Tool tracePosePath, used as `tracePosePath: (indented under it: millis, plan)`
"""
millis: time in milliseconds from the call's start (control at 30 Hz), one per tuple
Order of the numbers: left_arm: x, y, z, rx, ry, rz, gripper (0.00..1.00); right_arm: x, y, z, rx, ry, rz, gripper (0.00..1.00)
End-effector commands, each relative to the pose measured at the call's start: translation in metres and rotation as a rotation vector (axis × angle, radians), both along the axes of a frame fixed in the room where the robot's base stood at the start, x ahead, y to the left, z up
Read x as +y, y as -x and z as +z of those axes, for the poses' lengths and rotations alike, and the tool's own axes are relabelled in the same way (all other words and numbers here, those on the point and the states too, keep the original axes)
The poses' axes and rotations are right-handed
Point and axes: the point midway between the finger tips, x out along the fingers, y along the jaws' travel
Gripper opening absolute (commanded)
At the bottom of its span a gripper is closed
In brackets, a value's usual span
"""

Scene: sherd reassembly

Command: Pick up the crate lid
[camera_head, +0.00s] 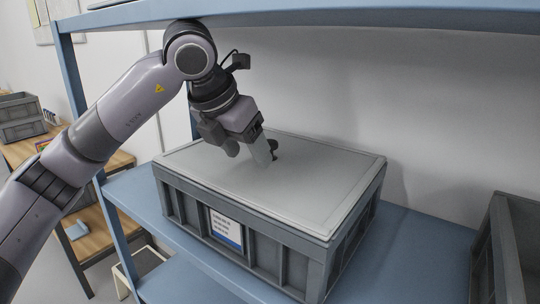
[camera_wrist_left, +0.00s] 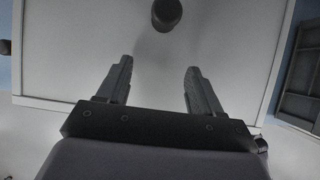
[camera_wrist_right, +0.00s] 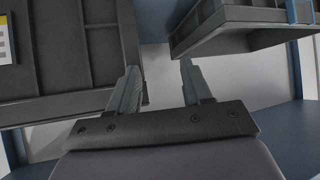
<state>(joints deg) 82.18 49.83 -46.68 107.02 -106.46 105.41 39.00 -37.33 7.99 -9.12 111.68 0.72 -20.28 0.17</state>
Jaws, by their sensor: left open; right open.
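The crate lid (camera_head: 300,190) is a flat pale grey panel lying on a grey crate (camera_head: 262,245) with a white and blue label. A small dark knob (camera_head: 274,148) stands up from the lid. My left gripper (camera_head: 248,153) is open and empty, pointing down over the lid close to the knob. In the left wrist view, the knob (camera_wrist_left: 167,14) lies ahead of the open fingers (camera_wrist_left: 160,72), not between them, over the lid (camera_wrist_left: 85,50). My right gripper (camera_wrist_right: 160,75) shows only in its own wrist view, open and empty, near grey crate walls.
The crate stands on a blue shelf (camera_head: 415,255), with another shelf board (camera_head: 330,18) above. An open grey crate (camera_head: 508,245) stands at the right. A blue post (camera_head: 72,80) is at the left. Wooden tables with bins (camera_head: 18,115) stand farther left.

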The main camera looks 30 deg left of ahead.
Motion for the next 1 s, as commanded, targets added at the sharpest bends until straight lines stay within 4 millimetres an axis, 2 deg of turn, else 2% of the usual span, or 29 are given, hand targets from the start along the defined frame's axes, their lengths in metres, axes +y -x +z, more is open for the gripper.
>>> tracePosePath:
  millis: [267, 567, 700, 933, 1000]
  plan:
    - [-0.004, -0.019, 0.001, 0.002, 0.001, -0.002, 0.66, 0.000, 0.000, 0.008, 0.001, 0.000, 0.000, 0.49]
    - [-0.009, -0.058, 0.001, 0.002, 0.001, 0.000, 0.66, 0.000, 0.000, 0.023, 0.000, 0.000, 0.000, 0.49]
    - [-0.009, -0.061, -0.010, 0.002, -0.001, -0.001, 0.66, 0.000, 0.000, 0.026, 0.000, 0.000, 0.000, 0.49]
    - [-0.009, -0.062, -0.011, 0.000, 0.000, -0.001, 0.66, 0.000, 0.000, 0.026, -0.001, 0.000, 0.000, 0.49]
    - [-0.009, -0.062, -0.011, 0.000, 0.000, -0.001, 0.43, 0.000, -0.001, 0.026, -0.001, 0.000, 0.000, 0.49]
